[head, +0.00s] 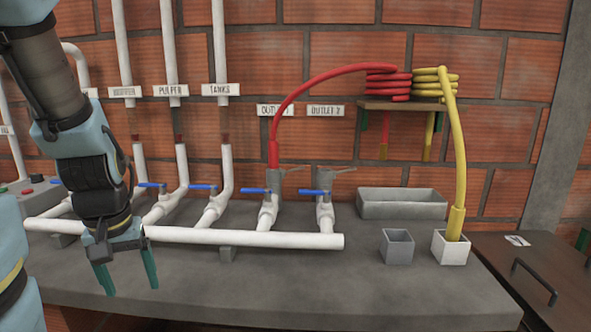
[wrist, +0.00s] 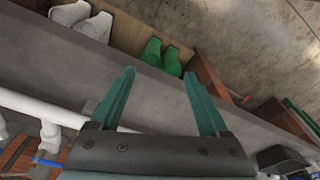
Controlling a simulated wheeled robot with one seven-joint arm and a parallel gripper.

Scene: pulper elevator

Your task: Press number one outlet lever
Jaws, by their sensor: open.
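The outlet one lever (head: 255,191) is a blue handle on a white pipe stub at the middle of the bench. It lies about level and points left. A red hose (head: 274,150) rises from this outlet and partly covers the sign Outlet 1 (head: 268,110). The outlet two lever (head: 315,193) is a like blue handle just to the right. My gripper (head: 128,278) is open and empty, pointing down in front of the white pipe, well left of and lower than the outlet one lever. Its spread teal fingers also show in the wrist view (wrist: 160,76).
A long white pipe (head: 240,238) runs along the bench (head: 190,280), with several blue-handled branches. A grey trough (head: 402,204), a grey cup (head: 397,246) and a white cup (head: 450,247) stand right. The wrist view shows white boots (wrist: 97,26) and green boots (wrist: 152,52) below.

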